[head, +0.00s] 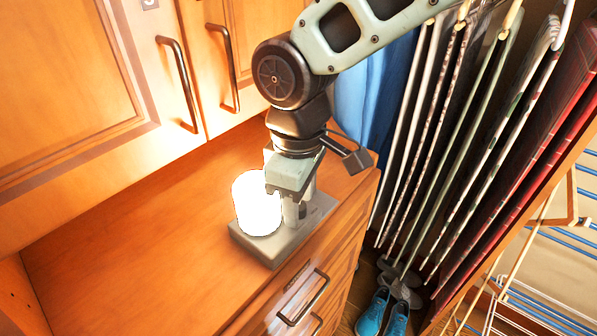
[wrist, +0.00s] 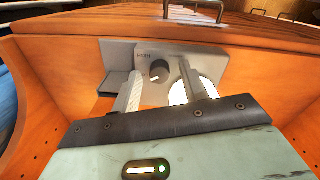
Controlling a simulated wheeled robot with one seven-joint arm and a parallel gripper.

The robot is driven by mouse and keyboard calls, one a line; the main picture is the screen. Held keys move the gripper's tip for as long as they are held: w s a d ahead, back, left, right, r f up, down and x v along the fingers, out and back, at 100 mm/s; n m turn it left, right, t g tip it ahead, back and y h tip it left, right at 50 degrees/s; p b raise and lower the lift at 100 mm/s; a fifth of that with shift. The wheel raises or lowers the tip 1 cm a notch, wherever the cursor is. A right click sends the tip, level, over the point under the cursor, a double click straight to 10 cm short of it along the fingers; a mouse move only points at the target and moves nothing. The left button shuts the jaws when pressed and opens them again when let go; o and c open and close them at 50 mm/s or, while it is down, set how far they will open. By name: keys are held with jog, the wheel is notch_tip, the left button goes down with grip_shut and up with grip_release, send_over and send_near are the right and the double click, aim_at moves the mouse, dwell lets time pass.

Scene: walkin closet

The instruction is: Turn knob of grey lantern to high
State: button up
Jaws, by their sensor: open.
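The grey lantern (head: 270,252) stands on the wooden counter, its white cylinder (head: 258,203) glowing brightly. In the wrist view, its grey panel (wrist: 208,62) carries a dark round knob (wrist: 159,70) with a small white mark on its lower part. My gripper (head: 300,212) points down over the lantern's right part, beside the glowing cylinder. In the wrist view, my open gripper (wrist: 161,75) has one finger on each side of the knob. I cannot tell whether they touch it. My gripper hides the knob in the head view.
Cabinet doors with dark handles (head: 178,84) stand behind the counter (head: 120,235). Drawers with a handle (head: 304,299) are below its front edge. Blue shoes (head: 372,312) lie on the floor. The counter's left part is clear.

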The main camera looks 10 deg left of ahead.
notch_tip(320, 180, up, 17)
jog(key=b, duration=0.2)
jog(key=shift+s, duration=0.15)
jog(key=shift+r, duration=0.1)
